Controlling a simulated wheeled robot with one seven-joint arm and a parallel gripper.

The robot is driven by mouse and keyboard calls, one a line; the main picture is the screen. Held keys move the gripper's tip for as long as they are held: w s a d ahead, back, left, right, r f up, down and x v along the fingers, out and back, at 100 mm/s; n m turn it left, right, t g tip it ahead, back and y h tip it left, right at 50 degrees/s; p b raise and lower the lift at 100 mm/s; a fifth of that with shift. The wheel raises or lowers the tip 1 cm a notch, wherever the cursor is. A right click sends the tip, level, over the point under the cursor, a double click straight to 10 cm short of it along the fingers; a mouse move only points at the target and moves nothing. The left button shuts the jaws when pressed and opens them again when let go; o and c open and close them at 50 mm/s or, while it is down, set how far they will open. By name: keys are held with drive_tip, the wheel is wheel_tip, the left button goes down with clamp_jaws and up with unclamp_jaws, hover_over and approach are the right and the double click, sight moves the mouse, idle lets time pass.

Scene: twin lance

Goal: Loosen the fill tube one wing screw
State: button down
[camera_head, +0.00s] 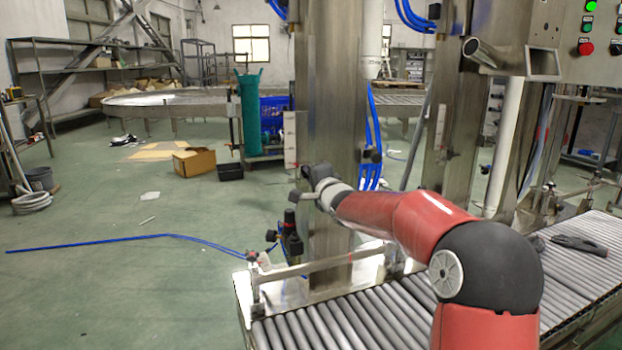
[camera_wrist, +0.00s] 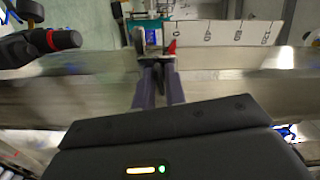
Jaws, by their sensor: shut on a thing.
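The fill tube one wing screw (camera_wrist: 139,38) shows in the wrist view as a small grey wing at the steel column, beside a red pointer (camera_wrist: 171,47). My gripper (camera_wrist: 157,62) is shut on it, with the two fingertips close together at its base. The fingers hide part of the screw. In the head view my gripper (camera_head: 303,190) is at the left side of the steel column (camera_head: 330,100), below a white scale strip (camera_head: 290,138). The screw itself is too small to make out there.
The marked scale (camera_wrist: 220,30) lies right of the fingertips in the wrist view. A dark knob with a red ring (camera_wrist: 50,40) is at the upper left. A roller conveyor (camera_head: 350,320) runs below my arm. Blue hoses (camera_head: 371,130) hang along the column.

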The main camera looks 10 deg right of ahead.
drive_tip(key=shift+r+n, duration=0.1)
drive_tip(key=shift+n, duration=1.1)
drive_tip(key=shift+a, duration=0.1)
drive_tip(key=n+b, duration=0.1)
drive_tip(key=n, duration=0.2)
drive_tip(key=shift+n, duration=0.7)
drive_tip(key=shift+n+b, duration=0.65)
drive_tip(key=shift+n, duration=1.55)
